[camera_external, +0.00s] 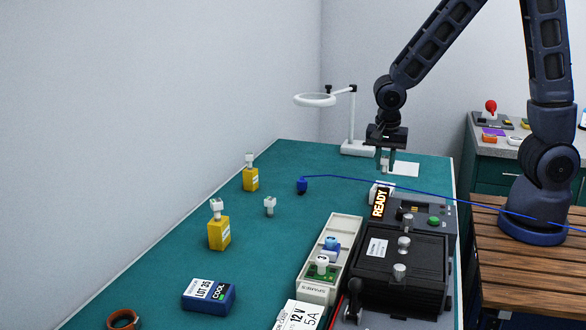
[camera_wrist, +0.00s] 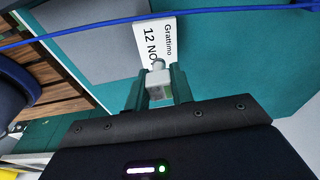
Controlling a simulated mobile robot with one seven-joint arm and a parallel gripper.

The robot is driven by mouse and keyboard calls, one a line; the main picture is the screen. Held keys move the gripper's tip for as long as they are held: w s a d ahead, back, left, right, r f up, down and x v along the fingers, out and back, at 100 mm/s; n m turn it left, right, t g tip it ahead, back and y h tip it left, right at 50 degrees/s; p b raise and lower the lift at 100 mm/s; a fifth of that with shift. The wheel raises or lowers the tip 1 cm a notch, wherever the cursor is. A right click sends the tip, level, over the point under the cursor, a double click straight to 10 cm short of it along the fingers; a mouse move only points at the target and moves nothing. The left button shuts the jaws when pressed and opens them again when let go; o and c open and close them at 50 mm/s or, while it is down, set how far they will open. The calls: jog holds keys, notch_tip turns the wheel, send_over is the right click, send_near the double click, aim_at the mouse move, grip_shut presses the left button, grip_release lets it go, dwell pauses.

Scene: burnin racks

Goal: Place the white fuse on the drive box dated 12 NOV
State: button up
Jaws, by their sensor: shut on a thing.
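My gripper (camera_external: 387,168) is shut on a small white fuse (camera_wrist: 157,83), held between its two fingers; it also shows in the wrist view (camera_wrist: 157,92). The drive box (camera_wrist: 155,38) with a white label reading "Grattimo" and "12 NO", the rest cut off, shows just beyond the fuse in the wrist view. Whether the fuse touches it I cannot tell. In the external view a white block behind the lit READY sign (camera_external: 379,203) may be this box; it is mostly hidden.
A blue cable (camera_external: 400,187) crosses near my gripper. Yellow boxes with white tops (camera_external: 219,235) and a loose white piece (camera_external: 270,206) stand on the green bench. A SPARES tray (camera_external: 344,228) and a black unit (camera_external: 400,270) stand nearer. A ring lamp (camera_external: 315,100) stands behind.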

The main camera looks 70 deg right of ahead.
jog(key=shift+f, duration=1.9)
jog(key=shift+f, duration=0.1)
jog(key=o, duration=1)
